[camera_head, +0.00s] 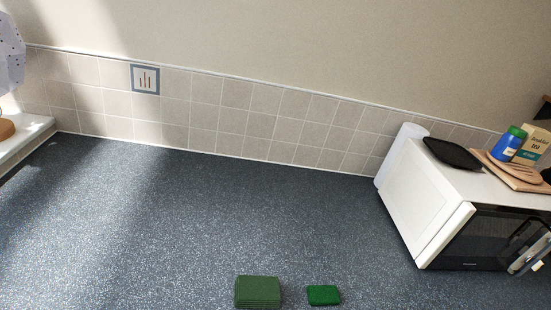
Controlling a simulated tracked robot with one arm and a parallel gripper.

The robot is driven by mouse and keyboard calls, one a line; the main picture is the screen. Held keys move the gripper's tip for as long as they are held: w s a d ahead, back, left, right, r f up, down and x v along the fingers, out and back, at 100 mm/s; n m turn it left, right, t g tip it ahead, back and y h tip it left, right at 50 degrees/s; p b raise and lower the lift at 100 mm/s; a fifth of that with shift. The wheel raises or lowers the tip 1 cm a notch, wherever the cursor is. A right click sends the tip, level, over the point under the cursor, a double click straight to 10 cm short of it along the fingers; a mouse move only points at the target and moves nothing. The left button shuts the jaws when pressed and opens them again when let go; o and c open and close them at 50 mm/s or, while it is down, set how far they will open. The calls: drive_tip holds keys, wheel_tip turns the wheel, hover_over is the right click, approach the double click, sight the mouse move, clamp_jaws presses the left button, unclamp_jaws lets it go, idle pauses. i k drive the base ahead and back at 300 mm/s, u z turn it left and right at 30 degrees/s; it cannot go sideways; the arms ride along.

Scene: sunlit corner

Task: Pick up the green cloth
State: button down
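A dull green, block-like thing with layered edges, which looks like a folded green cloth (257,291), lies on the speckled blue-grey countertop at the bottom middle of the view. To its right, with a small gap between them, lies a smaller, brighter green pad (323,295), perhaps a scouring sponge. Both are near the bottom edge of the picture. My gripper is not in view, so I cannot see its state or its place relative to the cloth.
A white microwave (430,205) stands at the right, with a black tray (452,153), wooden boards (512,172), a blue jar (507,144) and a box (534,146) on top. A white paper roll (400,150) stands behind it.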

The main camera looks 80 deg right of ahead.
sight(250, 291)
drive_tip(key=z, duration=0.5)
drive_tip(key=k, duration=0.75)
drive_tip(key=z, duration=0.65)
